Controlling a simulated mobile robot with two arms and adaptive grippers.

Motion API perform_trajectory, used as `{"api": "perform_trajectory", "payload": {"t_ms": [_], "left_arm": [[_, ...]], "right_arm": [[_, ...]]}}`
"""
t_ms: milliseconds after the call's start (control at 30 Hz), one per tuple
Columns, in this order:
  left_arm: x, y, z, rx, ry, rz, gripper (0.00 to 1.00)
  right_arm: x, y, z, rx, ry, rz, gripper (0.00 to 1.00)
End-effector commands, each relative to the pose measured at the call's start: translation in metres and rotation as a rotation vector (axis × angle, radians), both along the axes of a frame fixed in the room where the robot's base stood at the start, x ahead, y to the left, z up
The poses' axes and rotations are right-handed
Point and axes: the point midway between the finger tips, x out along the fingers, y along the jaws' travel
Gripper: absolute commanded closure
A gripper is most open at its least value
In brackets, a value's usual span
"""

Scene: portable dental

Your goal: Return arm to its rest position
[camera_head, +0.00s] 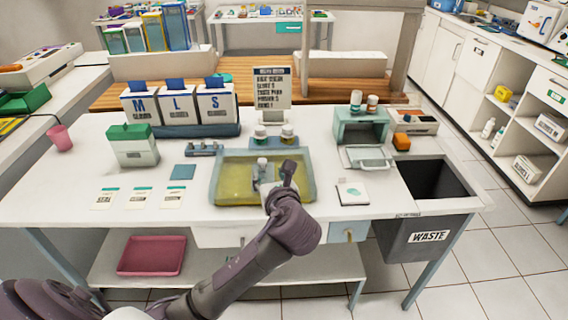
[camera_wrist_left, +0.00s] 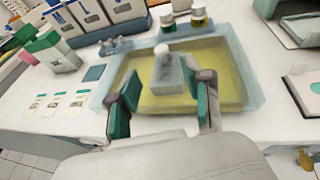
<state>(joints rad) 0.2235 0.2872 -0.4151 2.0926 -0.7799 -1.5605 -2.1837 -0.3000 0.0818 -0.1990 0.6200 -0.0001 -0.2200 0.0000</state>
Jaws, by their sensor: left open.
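My left arm reaches in from the lower left in the head view, and its gripper (camera_head: 274,186) is over the front part of the yellow-bottomed tray (camera_head: 222,196). In the left wrist view the gripper (camera_wrist_left: 165,103) is open, with two green-padded fingers apart. A small clear block with a white-capped top (camera_wrist_left: 167,72) stands in the tray beyond the fingertips. It also shows partly behind the gripper in the head view (camera_head: 262,167). I see nothing held between the fingers. My right gripper is in neither view.
Glove boxes (camera_head: 179,106) and two small jars (camera_head: 288,131) stand behind the tray. A small open cabinet (camera_head: 361,129) and the waste bin (camera_head: 427,237) are to the right. Several white packets (camera_head: 138,198) lie left. The table's front left is mostly clear.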

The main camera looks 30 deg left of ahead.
Motion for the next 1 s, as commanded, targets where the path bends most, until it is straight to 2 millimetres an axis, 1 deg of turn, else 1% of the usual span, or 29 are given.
{"api": "perform_trajectory", "payload": {"t_ms": [167, 233, 267, 367, 467, 500, 567, 600, 667, 700, 800, 900, 1000], "left_arm": [[0.0, 0.0, 0.0, -0.001, 0.0, 0.0, 0.5], [-0.002, -0.001, -0.004, -0.025, -0.004, 0.003, 0.5], [-0.004, -0.001, -0.008, -0.049, -0.009, 0.007, 0.5], [-0.017, -0.007, -0.032, -0.205, -0.045, 0.039, 0.5], [-0.043, -0.016, -0.068, -0.471, -0.102, 0.123, 0.5], [-0.056, -0.02, -0.083, -0.594, -0.128, 0.176, 0.5], [-0.077, -0.028, -0.104, -0.778, -0.168, 0.272, 0.5], [-0.091, -0.032, -0.117, -0.894, -0.195, 0.346, 0.5], [-0.113, -0.04, -0.135, -1.061, -0.234, 0.47, 0.5], [-0.128, -0.046, -0.144, -1.166, -0.259, 0.56, 0.5], [-0.163, -0.058, -0.163, -1.379, -0.323, 0.79, 0.5], [-0.19, -0.067, -0.174, -1.522, -0.379, 0.994, 0.5], [-0.212, -0.075, -0.181, -1.619, -0.427, 1.172, 0.5]], "right_arm": [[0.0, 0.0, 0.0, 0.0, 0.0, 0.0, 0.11], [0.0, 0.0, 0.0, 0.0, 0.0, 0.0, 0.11], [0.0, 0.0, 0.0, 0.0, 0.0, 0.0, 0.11], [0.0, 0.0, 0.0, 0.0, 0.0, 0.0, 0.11], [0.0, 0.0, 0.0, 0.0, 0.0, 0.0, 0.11], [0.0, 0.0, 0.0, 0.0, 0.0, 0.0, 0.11], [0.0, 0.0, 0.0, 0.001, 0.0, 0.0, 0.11], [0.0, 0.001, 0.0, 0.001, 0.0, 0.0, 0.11], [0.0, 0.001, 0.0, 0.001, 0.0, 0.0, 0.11], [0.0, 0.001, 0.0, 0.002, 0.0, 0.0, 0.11], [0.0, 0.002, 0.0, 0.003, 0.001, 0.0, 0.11], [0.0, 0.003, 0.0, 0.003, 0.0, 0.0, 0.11], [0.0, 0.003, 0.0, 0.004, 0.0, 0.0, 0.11]]}}
